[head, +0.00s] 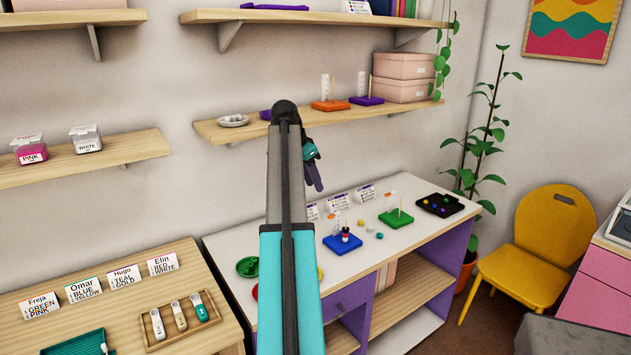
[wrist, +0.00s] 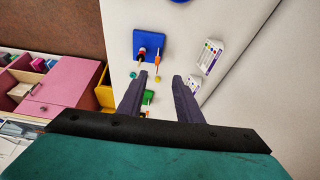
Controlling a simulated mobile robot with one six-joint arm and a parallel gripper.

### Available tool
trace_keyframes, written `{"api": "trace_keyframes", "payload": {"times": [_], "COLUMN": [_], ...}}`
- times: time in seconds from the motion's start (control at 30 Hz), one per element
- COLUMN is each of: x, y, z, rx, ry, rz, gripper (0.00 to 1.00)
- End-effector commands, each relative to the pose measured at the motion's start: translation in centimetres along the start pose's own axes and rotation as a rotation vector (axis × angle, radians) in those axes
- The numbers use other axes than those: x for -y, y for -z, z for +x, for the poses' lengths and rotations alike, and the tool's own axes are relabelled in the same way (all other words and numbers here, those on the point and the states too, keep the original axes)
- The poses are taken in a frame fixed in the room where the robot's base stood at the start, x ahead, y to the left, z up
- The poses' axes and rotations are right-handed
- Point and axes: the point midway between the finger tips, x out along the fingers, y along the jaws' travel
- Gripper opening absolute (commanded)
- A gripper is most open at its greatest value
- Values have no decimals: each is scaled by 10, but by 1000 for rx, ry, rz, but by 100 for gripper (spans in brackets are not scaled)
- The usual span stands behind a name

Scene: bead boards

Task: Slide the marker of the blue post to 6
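The blue post's board (head: 342,245) stands on the white-topped cabinet, with a thin post carrying a few red, white and dark beads. A pale upright scale shows beside the post; its marker and numbers are too small to read. The blue board (wrist: 150,42) also shows in the wrist view, beyond my fingertips. My gripper (head: 316,180) hangs in the air above and behind the board in the head view. In the wrist view my gripper (wrist: 160,77) has its two dark fingers wide apart, with nothing held between them.
Loose beads, including a yellow bead (head: 369,229) and a teal bead (head: 379,236), lie right of the blue board. A green board (head: 396,218) and a dark tray (head: 440,205) stand farther right. Label cards (head: 338,202) line the back. A shelf (head: 300,126) hangs above.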

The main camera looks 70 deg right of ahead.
Motion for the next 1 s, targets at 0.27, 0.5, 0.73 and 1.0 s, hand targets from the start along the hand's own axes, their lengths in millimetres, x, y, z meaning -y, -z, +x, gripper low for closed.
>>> {"api": "trace_keyframes", "payload": {"times": [0.27, 0.5, 0.73, 1.0], "x": [-7, -9, -10, -11], "y": [11, 14, 14, 15], "z": [6, 21, 48, 82], "rx": [0, 1, 2, 1], "ry": [-6, -9, -10, -9], "rz": [15, 18, 20, 20], "gripper": [32, 32, 32, 32]}}
